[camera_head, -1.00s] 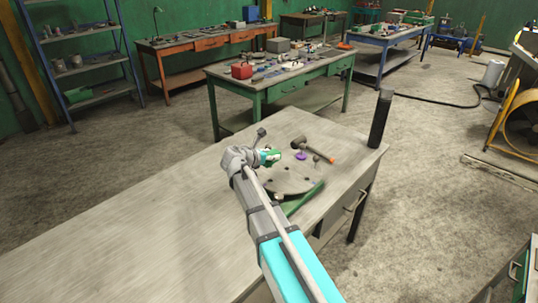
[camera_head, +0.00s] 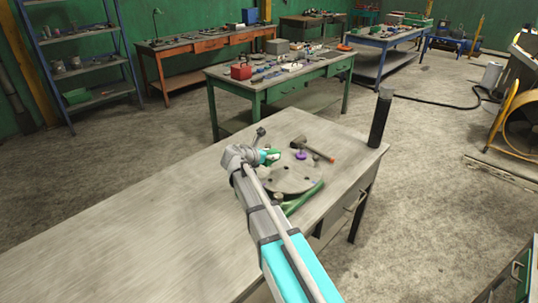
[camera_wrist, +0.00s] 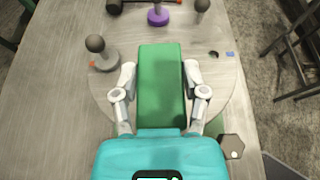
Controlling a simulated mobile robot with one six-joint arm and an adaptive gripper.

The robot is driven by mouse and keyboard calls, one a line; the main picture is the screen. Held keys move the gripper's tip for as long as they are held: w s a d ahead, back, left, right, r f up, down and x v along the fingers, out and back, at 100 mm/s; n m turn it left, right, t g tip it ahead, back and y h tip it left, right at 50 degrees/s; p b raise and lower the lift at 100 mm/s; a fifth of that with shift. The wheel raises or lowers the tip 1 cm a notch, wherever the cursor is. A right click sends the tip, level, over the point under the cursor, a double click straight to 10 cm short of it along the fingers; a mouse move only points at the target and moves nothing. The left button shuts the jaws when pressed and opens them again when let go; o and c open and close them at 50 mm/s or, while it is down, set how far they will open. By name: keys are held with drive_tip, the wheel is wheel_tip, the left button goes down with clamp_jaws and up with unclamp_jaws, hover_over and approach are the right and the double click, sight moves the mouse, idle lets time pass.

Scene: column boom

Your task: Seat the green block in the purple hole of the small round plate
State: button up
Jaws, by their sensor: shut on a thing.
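My gripper (camera_wrist: 160,88) is shut on the green block (camera_wrist: 161,72), with one finger on each long side. In the head view the gripper (camera_head: 262,157) holds the green block (camera_head: 272,155) at the left far side of the small round plate (camera_head: 290,180). In the wrist view the grey plate (camera_wrist: 222,108) lies beneath the block, which hides its middle. I cannot make out a purple hole.
A dark-knobbed piece (camera_wrist: 97,46) stands left of the block. A black post (camera_head: 380,118) stands at the bench's right corner. The bench (camera_head: 120,220) is clear on the left.

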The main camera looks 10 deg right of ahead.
sight(270, 164)
drive_tip(key=shift+f+b, duration=2.05)
drive_tip(key=shift+f, duration=0.25)
drive_tip(key=shift+f+b, duration=2.4)
drive_tip(key=o, duration=0.9)
drive_tip(key=shift+r+p, duration=0.25)
drive_tip(key=shift+p, duration=0.05)
drive_tip(key=shift+r+p, duration=3.55)
drive_tip(key=shift+r, duration=0.05)
